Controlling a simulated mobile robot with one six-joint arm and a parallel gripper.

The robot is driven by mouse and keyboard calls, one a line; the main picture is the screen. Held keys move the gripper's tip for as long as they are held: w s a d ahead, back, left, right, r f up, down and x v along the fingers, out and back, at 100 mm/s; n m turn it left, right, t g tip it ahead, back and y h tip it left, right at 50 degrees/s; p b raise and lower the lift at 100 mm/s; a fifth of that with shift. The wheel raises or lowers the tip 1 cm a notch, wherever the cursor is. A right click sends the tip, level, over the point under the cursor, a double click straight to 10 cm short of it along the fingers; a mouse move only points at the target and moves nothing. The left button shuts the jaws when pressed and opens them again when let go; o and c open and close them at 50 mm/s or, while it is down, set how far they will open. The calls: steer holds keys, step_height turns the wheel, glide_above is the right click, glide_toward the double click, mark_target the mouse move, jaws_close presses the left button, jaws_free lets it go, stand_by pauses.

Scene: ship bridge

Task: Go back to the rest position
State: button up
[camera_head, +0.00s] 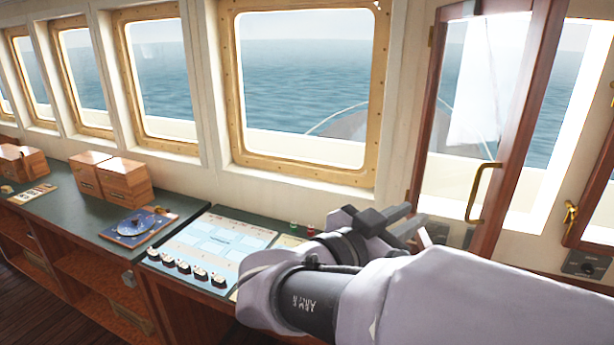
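My arm reaches in from the lower right, and my gripper (408,220) is near the middle right of the view. It is in front of the window wall, above the right end of the console and left of the wooden door. The fingers are small and seen at an angle, so I cannot tell whether they are open or shut. I see no object held in them. My arm hides part of the console and the wall below the door.
The glazed wooden door (535,110) with a brass handle (482,190) stands at the right. Wooden boxes (124,181) and a blue round instrument (138,223) sit on the green counter (70,215) at left.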

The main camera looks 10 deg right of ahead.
steer(key=w+a+f+n+t+y+b, duration=0.1)
steer(key=w+a+f+t+y+b, duration=0.2)
steer(key=w+t+y+b, duration=0.25)
steer(key=s+a+f+n+y+b, duration=0.2)
steer(key=s+a+f+n+y, duration=0.2)
steer(key=a+f+n+y, duration=0.5)
steer(key=s+d+f+g+y+b, duration=0.1)
steer(key=s+f+g+b, duration=0.1)
steer(key=s+f+g, duration=0.2)
steer(key=s+f+m+g+y+b, duration=0.1)
steer(key=s+f+g, duration=0.4)
steer(key=s+f, duration=0.6)
steer(key=s, duration=0.4)
steer(key=shift+d+b, duration=0.35)
steer(key=shift+y, duration=0.25)
